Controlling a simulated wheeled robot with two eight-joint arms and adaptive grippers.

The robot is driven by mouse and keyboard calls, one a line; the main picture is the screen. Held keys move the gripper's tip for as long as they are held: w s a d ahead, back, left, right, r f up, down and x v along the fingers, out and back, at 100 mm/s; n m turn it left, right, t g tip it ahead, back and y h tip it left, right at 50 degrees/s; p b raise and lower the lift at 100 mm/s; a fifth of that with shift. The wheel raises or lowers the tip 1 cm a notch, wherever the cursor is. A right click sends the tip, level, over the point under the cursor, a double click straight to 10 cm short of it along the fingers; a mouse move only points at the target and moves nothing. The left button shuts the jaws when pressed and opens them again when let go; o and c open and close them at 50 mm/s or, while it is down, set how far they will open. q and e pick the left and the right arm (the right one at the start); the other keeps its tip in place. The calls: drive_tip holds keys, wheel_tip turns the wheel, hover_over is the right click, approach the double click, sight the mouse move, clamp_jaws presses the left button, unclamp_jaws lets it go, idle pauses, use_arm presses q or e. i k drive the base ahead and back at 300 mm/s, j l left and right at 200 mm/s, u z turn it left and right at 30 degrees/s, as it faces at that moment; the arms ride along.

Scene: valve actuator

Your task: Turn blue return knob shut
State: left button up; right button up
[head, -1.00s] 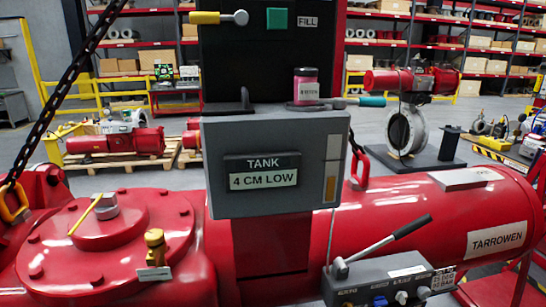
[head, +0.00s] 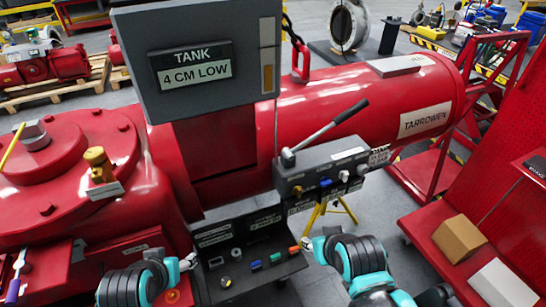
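The blue knob (head: 326,183) is on the front face of a grey hand-pump box (head: 320,165) at the middle right of the head view. A brass fitting sits to its left and white knobs to its right. A black-handled lever (head: 325,132) rises from the box. My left gripper (head: 190,262) is at the lower left, beside a dark tray and well below the box. My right gripper (head: 307,244) is below the box, near the tray's right end, apart from the knob. Both grippers are small and partly hidden by my arms, so their fingers are unclear.
The dark tray (head: 228,283) holds several small coloured parts. A red tank (head: 350,100) lies behind the box. A grey panel (head: 150,90) reads "TANK 4 CM LOW". A red cart (head: 420,225) with boxes stands at the right. A yellow tripod (head: 318,213) is under the box.

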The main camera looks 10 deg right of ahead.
sight(325, 182)
drive_tip(key=k+l+z, duration=0.25)
drive_tip(key=l, duration=0.15)
drive_tip(key=l+z, duration=0.2)
drive_tip(key=l, duration=0.25)
drive_tip(key=k+l+z, duration=0.1)
drive_tip(key=l+z, duration=0.15)
drive_tip(key=l, duration=0.2)
